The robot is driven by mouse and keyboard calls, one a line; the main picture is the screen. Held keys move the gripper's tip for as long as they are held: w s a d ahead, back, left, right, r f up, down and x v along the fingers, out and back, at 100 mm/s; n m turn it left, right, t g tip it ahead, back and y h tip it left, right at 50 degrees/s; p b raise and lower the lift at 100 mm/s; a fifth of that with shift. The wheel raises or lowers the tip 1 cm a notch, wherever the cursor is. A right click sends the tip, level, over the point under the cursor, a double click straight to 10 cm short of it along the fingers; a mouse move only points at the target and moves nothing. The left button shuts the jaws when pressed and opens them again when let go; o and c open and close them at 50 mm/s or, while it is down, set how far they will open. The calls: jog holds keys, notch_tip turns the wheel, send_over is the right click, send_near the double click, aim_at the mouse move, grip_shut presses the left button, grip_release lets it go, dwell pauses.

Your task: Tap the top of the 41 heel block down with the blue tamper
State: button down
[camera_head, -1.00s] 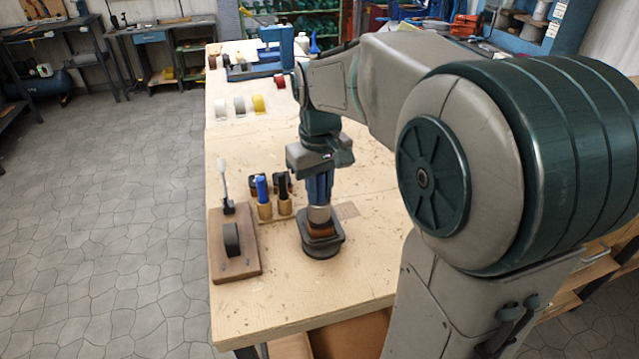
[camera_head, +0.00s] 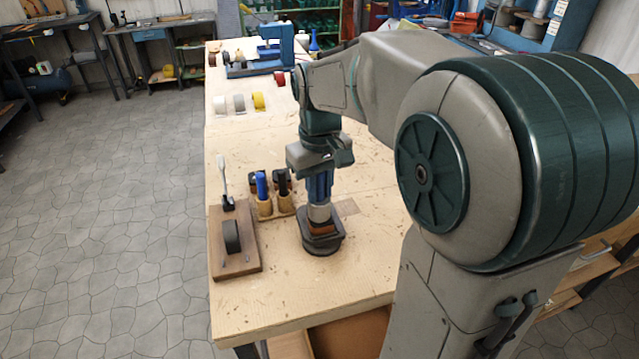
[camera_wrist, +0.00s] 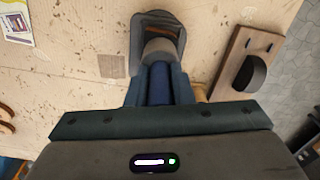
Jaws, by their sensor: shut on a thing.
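My gripper (camera_head: 319,188) points straight down over the bench and is shut on the blue tamper (camera_wrist: 159,85). The tamper's pale metal head (camera_head: 319,212) is at the lower end. Right under it is a brown block (camera_head: 322,227), seated in a dark base (camera_head: 323,247) on the bench; I cannot read a 41 on it. The head looks touching or very close to the block; I cannot tell which. In the wrist view the metal head (camera_wrist: 157,48) covers most of the block, and the dark base's rim (camera_wrist: 157,17) shows beyond it.
To the left stand a blue-handled tool (camera_head: 262,186) and a black-handled tool (camera_head: 282,182) in wooden holders. A wooden board (camera_head: 232,262) with a black rounded piece (camera_head: 232,236) and a lever lies further left. Tape rolls (camera_head: 258,101) lie behind. The bench's front right is clear.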

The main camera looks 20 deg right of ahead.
notch_tip(320, 180, up, 4)
jog(key=p, duration=0.2)
jog(key=shift+f+p, duration=0.25)
jog(key=shift+p, duration=0.05)
jog(key=shift+f, duration=0.1)
jog(key=shift+f, duration=0.1)
notch_tip(320, 180, down, 4)
jog(key=b, duration=0.3)
jog(key=shift+r+p, duration=1.55)
jog(key=shift+r, duration=0.55)
notch_tip(320, 180, up, 4)
jog(key=p, duration=0.3)
jog(key=shift+r, duration=0.15)
